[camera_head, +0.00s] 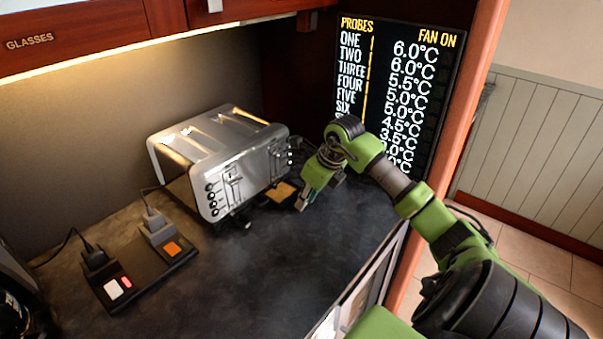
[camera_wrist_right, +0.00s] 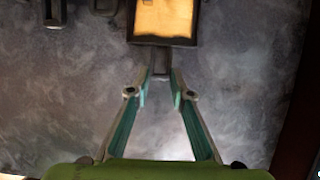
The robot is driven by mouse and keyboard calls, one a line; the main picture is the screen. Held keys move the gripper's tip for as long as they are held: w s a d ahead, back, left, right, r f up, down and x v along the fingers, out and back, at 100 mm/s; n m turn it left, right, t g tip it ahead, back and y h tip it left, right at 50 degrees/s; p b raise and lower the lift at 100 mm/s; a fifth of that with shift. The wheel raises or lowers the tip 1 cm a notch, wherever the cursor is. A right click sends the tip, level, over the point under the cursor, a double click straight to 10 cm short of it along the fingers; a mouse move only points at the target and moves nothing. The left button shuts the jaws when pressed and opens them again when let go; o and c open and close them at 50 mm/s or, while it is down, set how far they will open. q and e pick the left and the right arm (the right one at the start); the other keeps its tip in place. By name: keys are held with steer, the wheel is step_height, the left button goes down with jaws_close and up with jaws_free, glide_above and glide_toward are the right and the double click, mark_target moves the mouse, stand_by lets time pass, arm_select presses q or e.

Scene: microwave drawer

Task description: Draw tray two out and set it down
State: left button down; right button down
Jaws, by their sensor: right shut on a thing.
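The silver toaster (camera_head: 222,160) stands on the dark counter. A crumb tray (camera_head: 280,192) with a tan inside and dark rim projects from under its right-hand end. My right gripper (camera_head: 301,203) is low over the counter at the tray's front. In the right wrist view, the tray (camera_wrist_right: 163,20) is at the top, and my fingertips (camera_wrist_right: 160,92) are closed on its short dark handle (camera_wrist_right: 160,62). The tray's rear edge is out of that frame, so I cannot tell whether it is clear of the toaster. My left gripper is not in view.
Another dark tray handle (camera_head: 241,223) sticks out at the toaster's left side. A black power strip (camera_head: 150,268) with two plugs lies at the left. A temperature display (camera_head: 400,85) stands behind my right arm. The counter's front middle (camera_head: 270,285) is clear.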

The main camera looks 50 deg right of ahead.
mark_target(370, 246)
steer(key=shift+s+d+b, duration=0.15)
steer(key=shift+s+b, duration=0.5)
steer(key=shift+s, duration=1.15)
steer(key=shift+s+d+b, duration=0.15)
steer(key=shift+s+b, duration=0.45)
steer(key=shift+s, duration=1.15)
steer(key=shift+s+d+r+b, duration=0.1)
steer(key=shift+s+d+b, duration=0.05)
steer(key=shift+s, duration=1.2)
steer(key=shift+s+d+r+b, duration=0.1)
steer(key=shift+s+b, duration=0.05)
steer(key=shift+s, duration=1.2)
steer(key=shift+f, duration=0.15)
steer(key=shift+f+b, duration=0.4)
steer(key=shift+b, duration=0.15)
steer(key=shift+s+d, duration=0.2)
steer(key=shift+s, duration=2.05)
steer(key=shift+s+d, duration=0.2)
steer(key=shift+s, duration=2)
